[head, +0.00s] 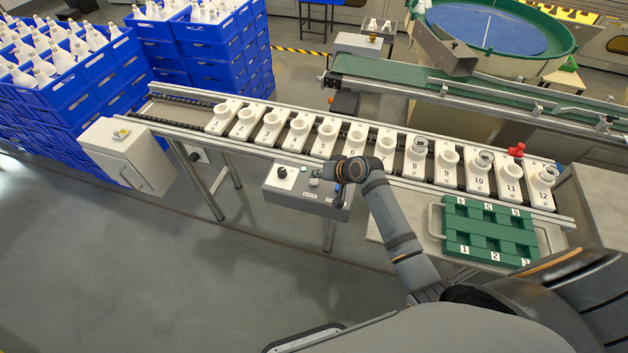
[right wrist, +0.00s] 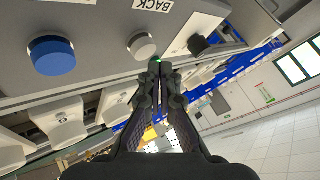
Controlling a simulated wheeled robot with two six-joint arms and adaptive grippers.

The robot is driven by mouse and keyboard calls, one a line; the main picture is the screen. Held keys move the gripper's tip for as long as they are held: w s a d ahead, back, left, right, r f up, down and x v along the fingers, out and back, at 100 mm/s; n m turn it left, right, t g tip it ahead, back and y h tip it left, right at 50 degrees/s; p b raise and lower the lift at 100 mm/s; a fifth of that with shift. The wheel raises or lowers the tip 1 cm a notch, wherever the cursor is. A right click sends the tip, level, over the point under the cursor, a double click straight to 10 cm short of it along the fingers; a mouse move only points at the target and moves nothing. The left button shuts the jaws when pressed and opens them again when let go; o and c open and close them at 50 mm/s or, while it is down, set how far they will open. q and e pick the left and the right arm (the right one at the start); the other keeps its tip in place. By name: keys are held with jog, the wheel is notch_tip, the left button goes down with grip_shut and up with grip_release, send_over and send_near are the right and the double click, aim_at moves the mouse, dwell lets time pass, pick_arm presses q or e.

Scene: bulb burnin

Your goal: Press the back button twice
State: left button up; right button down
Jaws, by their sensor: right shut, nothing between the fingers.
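The grey control box (head: 290,199) hangs on the front of the conveyor. In the right wrist view the back button is a round whitish button (right wrist: 142,45) beside the label "BACK" (right wrist: 152,4). A larger blue button (right wrist: 52,55) and a black knob (right wrist: 200,46) sit on either side of it. My right gripper (right wrist: 160,68) is shut and empty, its fingertips close to the whitish button. I cannot tell whether they touch the panel. The right gripper (head: 326,172) is over the box in the head view, partly hiding the buttons. My left gripper is not in view.
The conveyor carries a row of numbered white sockets (head: 327,133), a few with clear-topped pieces. A green tray (head: 487,230) stands to the right of the box. A white box (head: 127,152) stands at the left. The floor in front is clear.

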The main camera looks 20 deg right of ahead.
aim_at(316, 182)
jog(key=shift+f, duration=0.1)
jog(key=shift+f, duration=0.3)
jog(key=shift+f, duration=0.5)
dwell(0.8)
jog(key=shift+r+p, duration=0.8)
jog(key=shift+r, duration=0.1)
notch_tip(316, 182, up, 5)
jog(key=p, duration=0.5)
jog(key=shift+r, duration=0.1)
